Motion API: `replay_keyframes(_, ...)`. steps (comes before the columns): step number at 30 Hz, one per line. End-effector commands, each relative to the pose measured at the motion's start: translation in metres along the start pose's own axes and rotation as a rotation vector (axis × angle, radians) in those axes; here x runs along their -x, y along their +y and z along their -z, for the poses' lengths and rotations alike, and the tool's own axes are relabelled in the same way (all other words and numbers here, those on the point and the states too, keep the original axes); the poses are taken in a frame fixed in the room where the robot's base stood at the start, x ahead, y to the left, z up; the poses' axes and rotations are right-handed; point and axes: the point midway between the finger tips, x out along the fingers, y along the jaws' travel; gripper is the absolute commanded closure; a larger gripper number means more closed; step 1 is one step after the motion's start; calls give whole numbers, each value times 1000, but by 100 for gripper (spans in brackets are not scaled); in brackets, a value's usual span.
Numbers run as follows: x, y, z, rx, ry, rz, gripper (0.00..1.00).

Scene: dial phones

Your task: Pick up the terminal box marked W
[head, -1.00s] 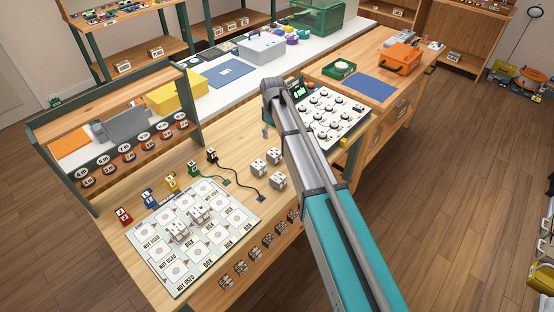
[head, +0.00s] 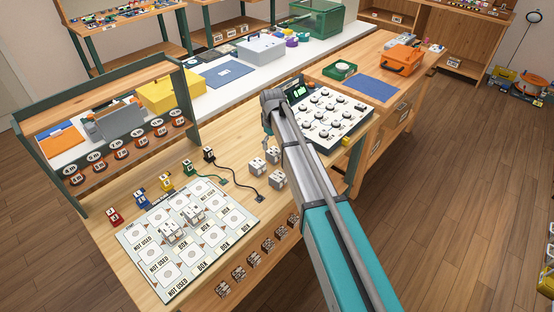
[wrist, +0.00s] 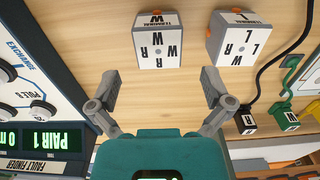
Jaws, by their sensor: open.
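The terminal box marked W (wrist: 157,42) is white with black letters. In the wrist view its side reads TERMINAL W, and it stands on the wooden bench just beyond and between my open fingers. A second terminal box (wrist: 232,40), marked L, stands to its right, beyond the right finger. My gripper (wrist: 160,82) is open and empty, apart from both boxes. In the head view several white boxes (head: 277,178) stand beside my gripper (head: 268,148); their marks are too small to read there, and my arm partly covers that area.
The fault finder panel (wrist: 35,135) lies left of the fingers. A black cable and connector (wrist: 246,120) lie at right. The marked board (head: 190,240) carries two more white boxes. A phone exchange panel (head: 325,120) stands behind my arm.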

Motion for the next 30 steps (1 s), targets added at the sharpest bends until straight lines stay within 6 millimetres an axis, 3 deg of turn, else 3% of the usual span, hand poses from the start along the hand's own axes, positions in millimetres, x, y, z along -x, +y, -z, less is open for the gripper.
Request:
replay_keyframes(17, -5, 0, 0, 1, 0, 0, 0)
replay_keyframes(30, -36, 0, -2, 1, 0, 0, 0)
